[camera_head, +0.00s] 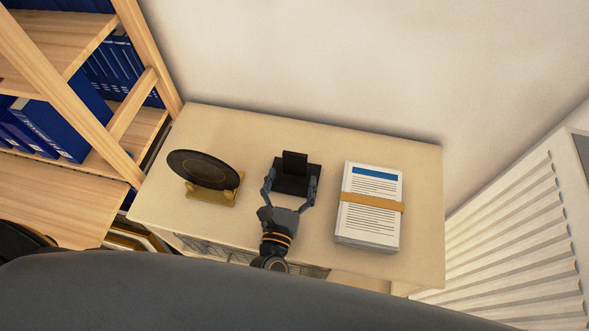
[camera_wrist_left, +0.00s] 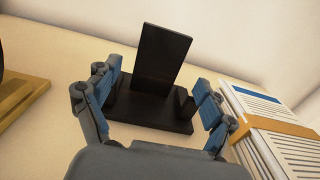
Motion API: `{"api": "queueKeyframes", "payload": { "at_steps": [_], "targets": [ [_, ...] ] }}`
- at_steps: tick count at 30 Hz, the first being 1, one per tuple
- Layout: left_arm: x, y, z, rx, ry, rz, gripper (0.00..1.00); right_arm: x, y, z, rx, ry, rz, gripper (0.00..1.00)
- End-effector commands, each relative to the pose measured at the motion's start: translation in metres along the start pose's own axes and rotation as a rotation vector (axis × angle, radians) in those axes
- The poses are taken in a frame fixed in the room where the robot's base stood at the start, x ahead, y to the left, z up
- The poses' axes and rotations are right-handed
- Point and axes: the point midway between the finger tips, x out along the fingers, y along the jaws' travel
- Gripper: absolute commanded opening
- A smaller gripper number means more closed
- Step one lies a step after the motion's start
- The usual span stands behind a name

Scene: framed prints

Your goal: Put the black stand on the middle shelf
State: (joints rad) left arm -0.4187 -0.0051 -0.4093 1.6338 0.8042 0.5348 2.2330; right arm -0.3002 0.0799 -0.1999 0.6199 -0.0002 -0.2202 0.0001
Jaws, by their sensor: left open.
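The black stand (camera_head: 294,161) stands upright on the cabinet top, between a dark round plate and a stack of papers. It also shows in the left wrist view (camera_wrist_left: 163,60), with a tall back plate and a flat base. My left gripper (camera_head: 290,187) is open, its fingers on either side of the stand's front part. In the left wrist view the open fingers (camera_wrist_left: 158,100) flank the base; I cannot tell whether they touch it. The wooden shelf unit (camera_head: 120,150) is at the left, with blue binders on its boards. My right gripper is not in view.
The dark plate (camera_head: 203,168) leans on a gold holder (camera_head: 213,195) left of the stand. The strapped paper stack (camera_head: 370,205) is close on the right. The cabinet top (camera_head: 420,190) is bare at its right end. A wall is behind; a ribbed white radiator (camera_head: 515,240) is at the right.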

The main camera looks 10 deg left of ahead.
Motion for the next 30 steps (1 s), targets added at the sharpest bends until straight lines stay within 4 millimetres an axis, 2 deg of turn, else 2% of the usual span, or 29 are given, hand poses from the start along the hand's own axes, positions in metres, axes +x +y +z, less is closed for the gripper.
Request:
{"api": "queueKeyframes", "payload": {
  "at_steps": [5, 9, 12, 21, 22, 23, 30],
  "targets": [
    [0.014, 0.000, 0.003, 0.001, -0.001, 0.000, 0.83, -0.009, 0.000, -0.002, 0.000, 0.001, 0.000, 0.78],
    [0.037, 0.002, 0.005, 0.002, -0.001, 0.000, 0.83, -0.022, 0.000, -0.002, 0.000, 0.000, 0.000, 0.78],
    [0.049, 0.002, 0.003, 0.001, -0.001, 0.000, 0.83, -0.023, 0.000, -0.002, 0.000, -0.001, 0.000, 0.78],
    [0.055, 0.002, 0.000, 0.001, 0.001, 0.000, 0.83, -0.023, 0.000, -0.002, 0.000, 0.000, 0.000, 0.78],
    [0.055, 0.002, 0.000, 0.001, 0.001, 0.000, 0.81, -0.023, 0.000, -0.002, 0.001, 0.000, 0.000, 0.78],
    [0.055, 0.002, 0.000, 0.001, 0.001, 0.000, 0.75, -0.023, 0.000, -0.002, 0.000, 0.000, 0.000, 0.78],
    [0.055, 0.002, 0.000, 0.001, 0.001, 0.000, 0.26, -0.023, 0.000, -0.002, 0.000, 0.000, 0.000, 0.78]
  ]
}}
